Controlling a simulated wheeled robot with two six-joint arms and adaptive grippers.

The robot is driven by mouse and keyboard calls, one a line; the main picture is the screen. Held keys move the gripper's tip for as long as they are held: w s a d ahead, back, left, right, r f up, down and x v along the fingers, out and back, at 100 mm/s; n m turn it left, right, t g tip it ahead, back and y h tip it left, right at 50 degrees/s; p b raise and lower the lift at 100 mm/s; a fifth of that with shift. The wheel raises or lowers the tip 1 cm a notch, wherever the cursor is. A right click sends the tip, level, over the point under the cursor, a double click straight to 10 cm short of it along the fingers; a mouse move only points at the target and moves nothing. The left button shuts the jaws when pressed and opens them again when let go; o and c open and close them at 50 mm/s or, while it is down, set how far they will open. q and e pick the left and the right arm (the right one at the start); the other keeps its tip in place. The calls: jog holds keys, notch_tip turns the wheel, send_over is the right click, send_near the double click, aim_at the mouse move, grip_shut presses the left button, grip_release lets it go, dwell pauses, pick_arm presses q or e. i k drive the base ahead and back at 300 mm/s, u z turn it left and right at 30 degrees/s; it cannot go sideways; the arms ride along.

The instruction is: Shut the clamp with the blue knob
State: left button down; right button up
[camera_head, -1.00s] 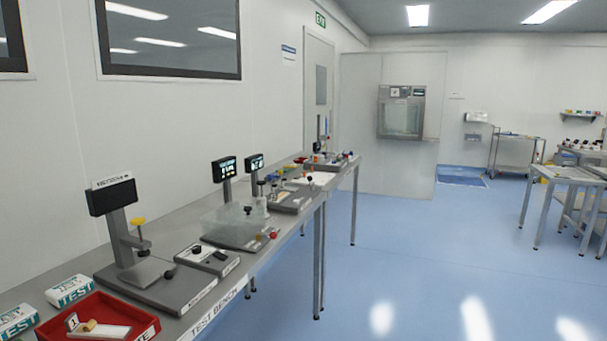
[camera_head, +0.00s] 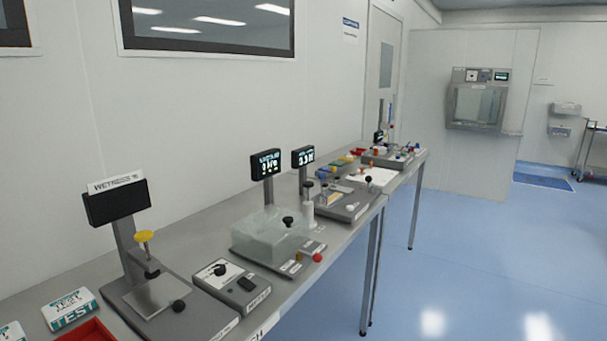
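I cannot make out a clamp with a blue knob for certain. Small blue, red and white parts show on a fixture (camera_head: 388,161) at the far end of the bench, too small to tell their shape or whether a clamp there is open. Neither of my grippers is in view.
The long grey bench (camera_head: 278,308) runs along the left wall. On it stand a clear box (camera_head: 268,243), a control box (camera_head: 231,284), a red tray (camera_head: 88,332) and white test boxes (camera_head: 70,309). The blue floor (camera_head: 470,265) to the right is clear.

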aim_at(321, 176)
jog(key=z, duration=1.05)
jog(key=i, duration=2.4)
jog(key=u, duration=3.1)
